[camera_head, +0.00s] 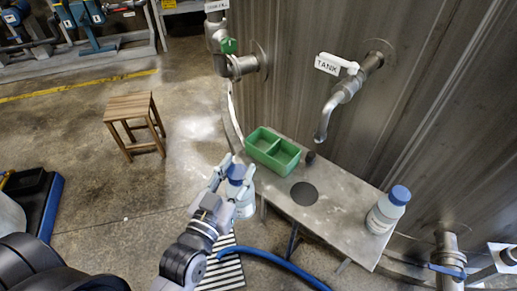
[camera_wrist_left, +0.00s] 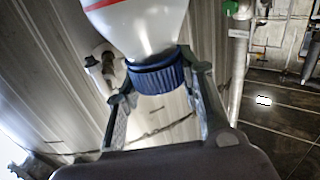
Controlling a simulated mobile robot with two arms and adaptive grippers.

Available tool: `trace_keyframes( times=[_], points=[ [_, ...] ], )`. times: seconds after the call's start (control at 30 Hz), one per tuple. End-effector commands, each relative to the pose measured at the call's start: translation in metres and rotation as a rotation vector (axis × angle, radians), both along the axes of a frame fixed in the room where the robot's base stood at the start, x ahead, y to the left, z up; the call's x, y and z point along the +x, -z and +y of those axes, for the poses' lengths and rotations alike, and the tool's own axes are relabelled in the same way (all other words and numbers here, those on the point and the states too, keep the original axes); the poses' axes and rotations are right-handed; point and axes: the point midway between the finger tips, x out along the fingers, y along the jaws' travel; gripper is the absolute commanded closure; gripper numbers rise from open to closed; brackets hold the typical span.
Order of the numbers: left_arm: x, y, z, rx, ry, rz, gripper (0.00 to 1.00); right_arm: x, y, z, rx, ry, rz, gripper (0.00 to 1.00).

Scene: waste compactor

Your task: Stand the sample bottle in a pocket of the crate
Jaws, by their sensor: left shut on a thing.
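The sample bottle (camera_head: 245,207) has a translucent white body and a blue cap. My left gripper (camera_head: 237,171) is shut on it by the cap. In the left wrist view, the blue cap (camera_wrist_left: 158,75) sits between the two fingers, and the white body (camera_wrist_left: 140,25) with a red stripe runs out of the picture. The green crate (camera_head: 264,161) has two pockets that look empty. It stands on the far left part of the metal shelf. The held bottle is in front of the crate and to its left, near the shelf's left end. My right gripper is not in view.
Another white bottle with a blue cap (camera_head: 388,208) stands at the right end of the metal shelf (camera_head: 345,215). A small black thing (camera_head: 310,157) is beside the crate. A bent tap pipe (camera_head: 337,98) marked TANK hangs above the shelf's dark round spot (camera_head: 304,193). A blue hose (camera_head: 270,258) runs below.

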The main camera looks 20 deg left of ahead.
Motion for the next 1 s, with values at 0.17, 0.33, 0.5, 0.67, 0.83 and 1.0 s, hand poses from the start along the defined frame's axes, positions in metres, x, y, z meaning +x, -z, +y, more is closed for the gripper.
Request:
trace_keyframes(
  times=[0.17, 0.33, 0.5, 0.67, 0.83, 1.0],
  points=[
    [0.052, -0.006, -0.008, -0.008, 0.056, -0.018, 1.00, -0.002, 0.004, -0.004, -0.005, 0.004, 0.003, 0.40],
    [0.109, -0.020, -0.011, -0.007, 0.107, -0.019, 1.00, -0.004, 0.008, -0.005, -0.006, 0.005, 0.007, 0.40],
    [0.167, -0.048, -0.008, 0.005, 0.140, -0.017, 1.00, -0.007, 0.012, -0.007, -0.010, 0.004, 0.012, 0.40],
    [0.214, -0.084, 0.001, 0.016, 0.154, -0.012, 1.00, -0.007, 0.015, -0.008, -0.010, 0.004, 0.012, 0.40],
    [0.245, -0.119, 0.011, 0.022, 0.156, -0.007, 1.00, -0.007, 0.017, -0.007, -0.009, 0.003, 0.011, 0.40],
    [0.261, -0.140, 0.018, 0.022, 0.155, -0.002, 1.00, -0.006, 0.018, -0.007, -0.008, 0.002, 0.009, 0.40]
  ],
)
